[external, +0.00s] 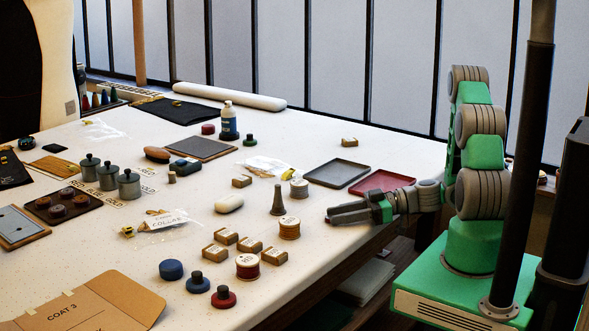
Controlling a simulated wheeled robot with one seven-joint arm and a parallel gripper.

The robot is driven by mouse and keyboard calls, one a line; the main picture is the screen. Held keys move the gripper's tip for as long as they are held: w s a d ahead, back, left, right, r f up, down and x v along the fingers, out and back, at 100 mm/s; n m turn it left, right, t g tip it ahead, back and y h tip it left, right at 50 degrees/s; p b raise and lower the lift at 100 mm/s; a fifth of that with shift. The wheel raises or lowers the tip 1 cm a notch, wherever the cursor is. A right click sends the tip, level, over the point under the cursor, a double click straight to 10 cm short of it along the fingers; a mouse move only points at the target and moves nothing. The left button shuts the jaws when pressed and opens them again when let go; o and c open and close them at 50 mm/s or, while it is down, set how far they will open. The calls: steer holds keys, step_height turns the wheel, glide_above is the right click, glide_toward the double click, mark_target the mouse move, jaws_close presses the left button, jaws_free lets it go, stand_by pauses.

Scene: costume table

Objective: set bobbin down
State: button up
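My gripper (329,214) reaches in from the right, its dark fingers pointing left just over the table's right edge. The fingers look close together at this angle, and I cannot tell whether they are apart or hold anything. Several spools that could be the bobbin stand upright on the white table (330,145). A spool with dark red thread (248,267) stands nearer the front. A spool with grey thread (299,189) stands farther back. I cannot tell which one is the bobbin.
A dark cone (278,201) stands behind the tan spool. Small cardboard boxes (249,246) lie left of it. A grey tray (337,173) and a red tray (382,183) lie behind my gripper. Bare tabletop shows in front of the tan spool.

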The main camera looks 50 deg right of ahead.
steer(key=shift+o, duration=0.8)
steer(key=shift+s+d, duration=0.15)
steer(key=shift+d, duration=0.05)
steer(key=shift+o, duration=0.3)
steer(key=b+v, duration=0.1)
steer(key=v, duration=0.6)
steer(key=shift+s+r+b, duration=0.15)
steer(key=shift+r+b, duration=0.05)
steer(key=shift+b, duration=0.2)
